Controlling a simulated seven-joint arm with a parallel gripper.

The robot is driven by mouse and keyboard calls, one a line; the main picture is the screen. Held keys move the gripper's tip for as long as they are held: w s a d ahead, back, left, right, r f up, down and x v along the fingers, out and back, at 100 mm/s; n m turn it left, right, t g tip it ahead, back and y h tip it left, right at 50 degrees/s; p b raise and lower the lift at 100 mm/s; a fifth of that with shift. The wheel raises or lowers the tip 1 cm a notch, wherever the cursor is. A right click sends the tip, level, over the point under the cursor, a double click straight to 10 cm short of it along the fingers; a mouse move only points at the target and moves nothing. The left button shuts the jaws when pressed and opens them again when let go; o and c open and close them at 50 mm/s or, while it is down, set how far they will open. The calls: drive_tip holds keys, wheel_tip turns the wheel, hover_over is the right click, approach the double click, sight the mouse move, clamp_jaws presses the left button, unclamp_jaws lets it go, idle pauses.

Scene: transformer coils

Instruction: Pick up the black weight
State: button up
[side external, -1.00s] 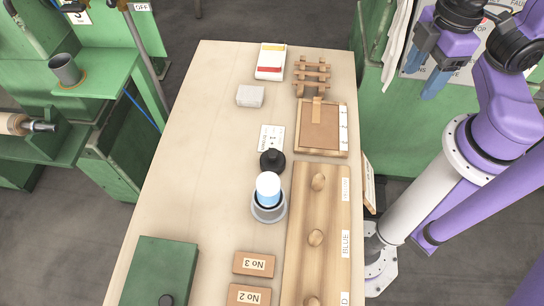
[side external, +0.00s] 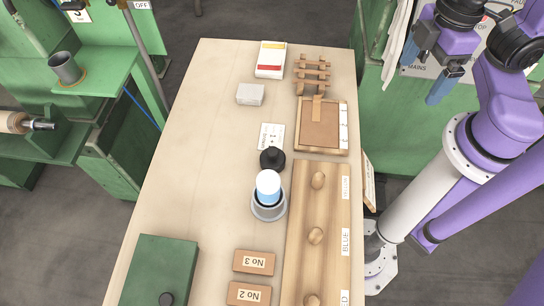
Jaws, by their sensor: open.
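The black weight (side external: 272,159) stands upright on the table, with a round base and a small knob on top. It sits at the lower end of a white printed card (side external: 272,135) and just behind a grey cup holding a white and blue cylinder (side external: 268,190). My gripper (side external: 423,76) is at the upper right, beyond the table's right edge and well away from the weight. Its two blue fingers are apart with nothing between them.
A wooden tray (side external: 344,113) and a long board with knobs (side external: 297,215) lie right of the weight. A grey block (side external: 250,95), a white box (side external: 270,60) and a small wooden rack (side external: 312,75) stand farther back. The table's left-middle (side external: 195,180) is clear.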

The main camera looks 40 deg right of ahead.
drive_tip(key=m+y, duration=1.3)
drive_tip(key=m, duration=1.7)
approach(273, 156)
drive_tip(key=shift+m, duration=0.3)
drive_tip(key=a+f, duration=0.1)
drive_tip(key=f, duration=0.1)
drive_tip(key=w+a+f, duration=0.1)
drive_tip(key=a+f, duration=0.1)
drive_tip(key=shift+x, duration=2.95)
drive_tip(key=shift+w+r, duration=0.1)
